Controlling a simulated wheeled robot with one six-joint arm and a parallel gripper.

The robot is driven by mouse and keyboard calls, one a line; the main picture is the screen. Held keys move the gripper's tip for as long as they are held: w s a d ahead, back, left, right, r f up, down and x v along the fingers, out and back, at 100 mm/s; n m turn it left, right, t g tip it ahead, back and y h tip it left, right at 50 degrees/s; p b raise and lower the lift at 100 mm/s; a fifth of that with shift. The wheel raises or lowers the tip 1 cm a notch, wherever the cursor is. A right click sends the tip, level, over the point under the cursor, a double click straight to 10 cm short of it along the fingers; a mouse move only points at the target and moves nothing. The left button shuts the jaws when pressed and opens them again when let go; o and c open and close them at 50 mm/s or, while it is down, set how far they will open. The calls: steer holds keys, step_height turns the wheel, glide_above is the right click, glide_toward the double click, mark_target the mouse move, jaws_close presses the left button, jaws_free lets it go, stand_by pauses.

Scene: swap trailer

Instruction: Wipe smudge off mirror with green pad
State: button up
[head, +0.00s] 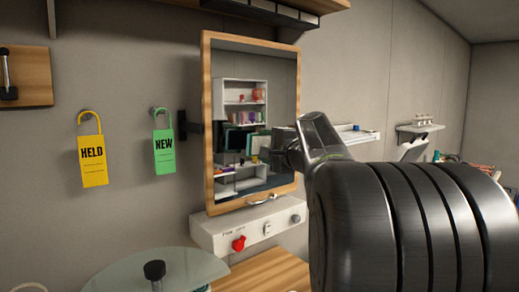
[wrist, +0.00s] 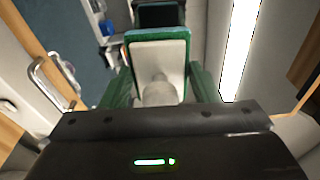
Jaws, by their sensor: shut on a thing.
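The wood-framed mirror (head: 205,125) hangs on the wall in the head view, with shelves reflected in its glass. My gripper (wrist: 160,88) is shut on the pad (wrist: 156,36), which has a pale back, a rounded grip and a green edge at its far side. Green fingers flank the grip. Beyond the pad, a dark green-edged shape looks like its reflection; I cannot tell whether pad and glass touch. I cannot clearly identify the smudge.
A white switch panel with a red knob (head: 239,244) sits below the mirror. A yellow HELD tag (head: 93,160) and a green NEW tag (head: 164,153) hang to the left. A round glass top (head: 190,266) stands at lower left. Small shelves (head: 420,127) are at right.

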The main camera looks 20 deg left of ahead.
steer(key=shift+s+d, duration=0.35)
steer(key=shift+d, duration=0.25)
steer(key=shift+d, duration=0.1)
steer(key=b+v, duration=0.1)
steer(key=v, duration=0.1)
steer(key=shift+s+d, duration=0.15)
steer(key=shift+d, duration=0.25)
